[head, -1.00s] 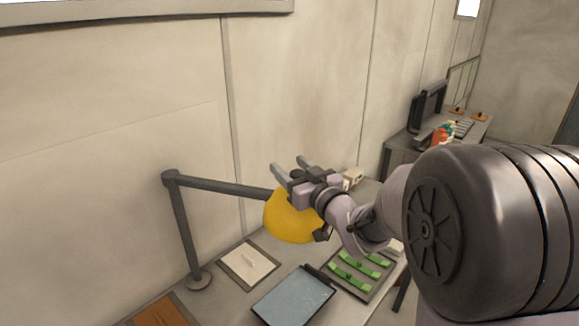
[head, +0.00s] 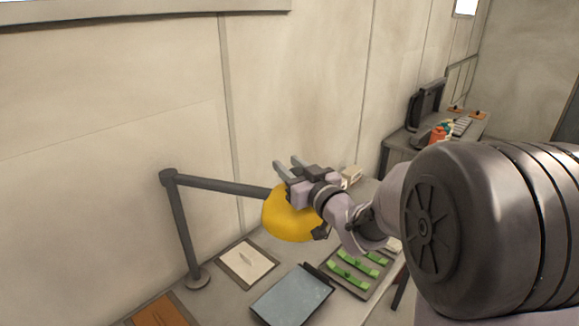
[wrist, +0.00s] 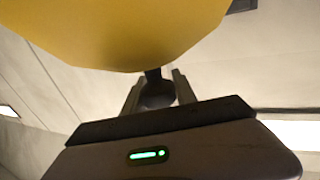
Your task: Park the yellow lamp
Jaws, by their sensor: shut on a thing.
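The yellow lamp's shade (head: 290,218) hangs at the end of a dark jointed arm (head: 222,187) on a dark post that stands on the bench. My gripper (head: 287,165) is at the upper right of the shade in the head view and covers part of it. In the wrist view the yellow shade (wrist: 120,30) fills the top. My gripper (wrist: 155,84) there has a finger on each side of a dark rounded piece (wrist: 156,96) below the shade, and is shut on it. Exactly where this piece joins the lamp is hidden.
On the bench lie a blue-grey tray (head: 292,294), a rack with green strips (head: 350,272), a pale square panel (head: 246,263) and an orange board (head: 160,312). The wall runs close behind the lamp. A monitor (head: 426,105) stands on a farther desk.

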